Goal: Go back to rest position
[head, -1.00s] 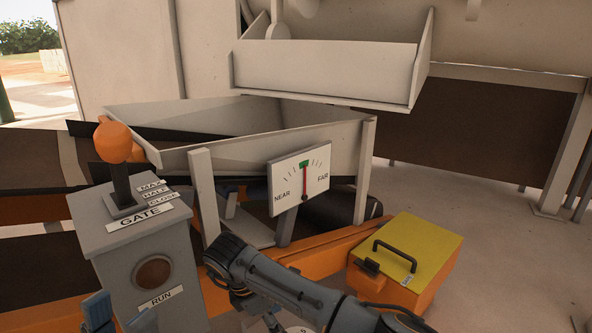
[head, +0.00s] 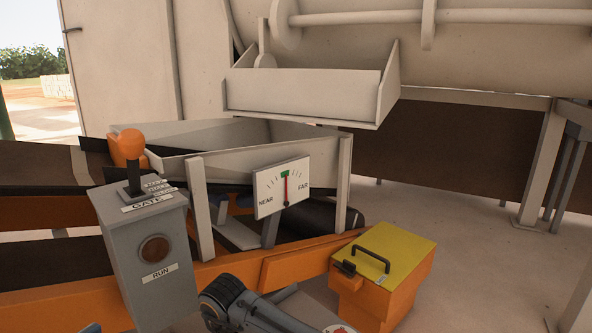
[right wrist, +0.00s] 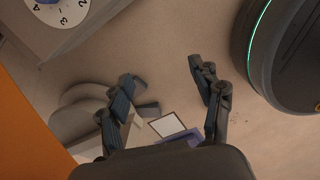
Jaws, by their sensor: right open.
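My right gripper (right wrist: 160,75) is open and empty in the right wrist view, with its two dark blue-padded fingers spread over the pale floor. In the head view a dark arm link of mine (head: 240,305) shows at the bottom centre, in front of the orange beam. Only a small blue tip (head: 90,328), which looks like part of my left gripper, shows at the bottom left edge. Its opening cannot be seen.
A grey GATE box (head: 150,250) with an orange-knobbed lever (head: 128,146) stands left. A NEAR/FAR gauge (head: 282,187) hangs before the hopper (head: 245,140). A yellow-lidded orange box (head: 385,268) stands right. A numbered dial (right wrist: 62,10) shows in the wrist view. Floor at right is clear.

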